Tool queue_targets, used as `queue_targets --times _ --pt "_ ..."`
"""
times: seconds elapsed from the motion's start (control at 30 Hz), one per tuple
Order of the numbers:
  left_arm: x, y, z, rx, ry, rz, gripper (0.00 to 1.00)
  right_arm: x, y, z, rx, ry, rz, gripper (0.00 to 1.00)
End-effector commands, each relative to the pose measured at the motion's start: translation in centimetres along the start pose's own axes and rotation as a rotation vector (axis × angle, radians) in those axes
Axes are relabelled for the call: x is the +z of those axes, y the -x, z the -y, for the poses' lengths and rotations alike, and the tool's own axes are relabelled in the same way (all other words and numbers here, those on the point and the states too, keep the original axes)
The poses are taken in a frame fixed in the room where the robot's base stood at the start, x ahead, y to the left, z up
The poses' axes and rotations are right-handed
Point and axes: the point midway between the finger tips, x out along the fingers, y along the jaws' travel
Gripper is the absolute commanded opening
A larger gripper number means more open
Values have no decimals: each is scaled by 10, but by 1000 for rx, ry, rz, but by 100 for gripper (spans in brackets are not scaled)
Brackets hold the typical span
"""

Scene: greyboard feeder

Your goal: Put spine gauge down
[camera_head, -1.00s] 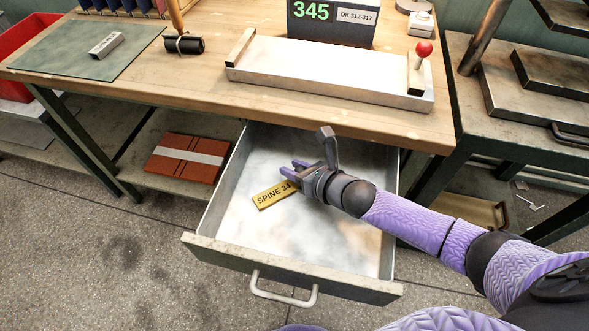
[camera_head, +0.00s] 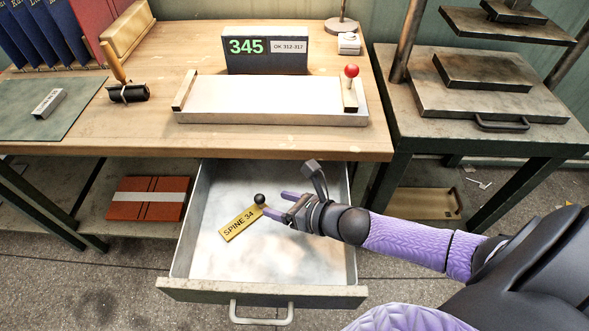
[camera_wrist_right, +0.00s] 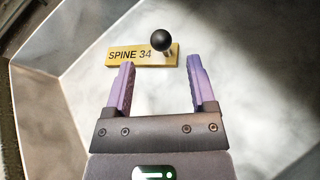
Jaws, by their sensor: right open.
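The spine gauge (camera_head: 240,224) is a brass-yellow plate marked "SPINE 34" with a black ball knob. It lies in the open drawer (camera_head: 262,291), toward the left of its floor. My right gripper (camera_head: 274,204) is open, with its purple fingers pointing left at the knob end of the gauge. In the right wrist view the gauge (camera_wrist_right: 127,55) lies just beyond the fingertips of the gripper (camera_wrist_right: 162,76), with its knob ahead of the gap. Nothing is between the fingers. My left gripper is not in view.
The drawer hangs out below the wooden workbench (camera_head: 290,140). On the bench stand a metal plate fixture (camera_head: 265,110) with a red-knobbed lever, a display reading 345 (camera_head: 265,50) and a roller (camera_head: 128,92). A red-brown bundle (camera_head: 148,198) lies on the shelf at left.

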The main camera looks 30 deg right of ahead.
Motion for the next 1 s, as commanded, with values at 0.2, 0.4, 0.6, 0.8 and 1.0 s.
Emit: queue_targets --times 0.2,0.4,0.6,0.8,1.0 --pt "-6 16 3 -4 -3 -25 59 2 35 0 -1 0 0 72" --pt "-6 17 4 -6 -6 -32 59 0 40 0 0 1 0 72" --pt "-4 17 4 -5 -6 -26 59 0 40 0 0 1 0 72" --pt "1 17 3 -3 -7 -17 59 0 40 0 0 0 0 72" --pt "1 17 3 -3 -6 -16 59 0 40 0 0 0 0 72"
